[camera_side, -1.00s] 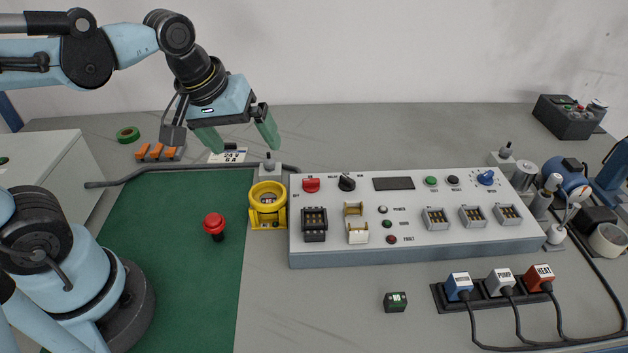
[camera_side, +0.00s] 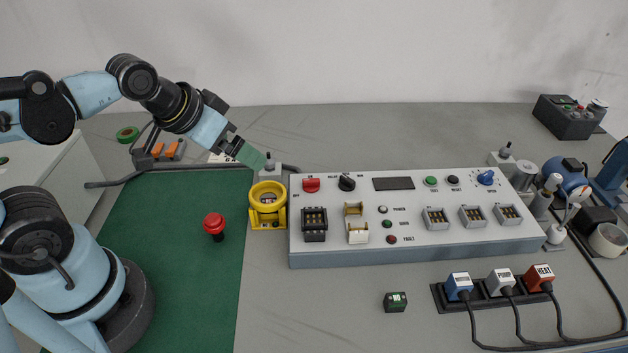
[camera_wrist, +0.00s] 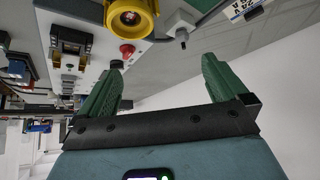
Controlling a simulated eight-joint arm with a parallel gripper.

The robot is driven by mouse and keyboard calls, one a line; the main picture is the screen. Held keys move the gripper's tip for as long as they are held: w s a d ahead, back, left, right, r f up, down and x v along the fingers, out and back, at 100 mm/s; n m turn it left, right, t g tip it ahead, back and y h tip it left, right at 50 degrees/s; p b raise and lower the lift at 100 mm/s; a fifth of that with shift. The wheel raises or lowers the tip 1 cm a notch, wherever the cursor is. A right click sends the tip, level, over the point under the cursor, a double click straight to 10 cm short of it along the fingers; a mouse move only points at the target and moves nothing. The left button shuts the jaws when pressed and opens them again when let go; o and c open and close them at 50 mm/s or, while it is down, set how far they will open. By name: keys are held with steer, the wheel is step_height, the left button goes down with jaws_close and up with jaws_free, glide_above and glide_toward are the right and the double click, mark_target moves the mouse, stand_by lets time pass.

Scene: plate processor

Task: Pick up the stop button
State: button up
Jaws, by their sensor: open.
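The stop button (camera_side: 214,225), a red mushroom cap on a dark body, stands upright on the green mat (camera_side: 180,265), left of the yellow ring-shaped holder (camera_side: 268,206). My gripper (camera_side: 252,158) is open and empty, up and to the right of the stop button and clear of it. In the side view its fingers overlap each other near the post behind the yellow holder. In the wrist view my gripper (camera_wrist: 162,64) has its two green fingers wide apart. The yellow holder shows there at the top (camera_wrist: 128,18). I cannot make out the stop button in that view.
The control panel (camera_side: 420,252) with switches and sockets stands right of the yellow holder. A small post (camera_side: 270,172) and black cable lie behind the holder. A small dark green block (camera_side: 395,302) lies in front. The mat around the stop button is clear.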

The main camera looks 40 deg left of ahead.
stand_by(0.3)
steer(key=c, duration=0.5)
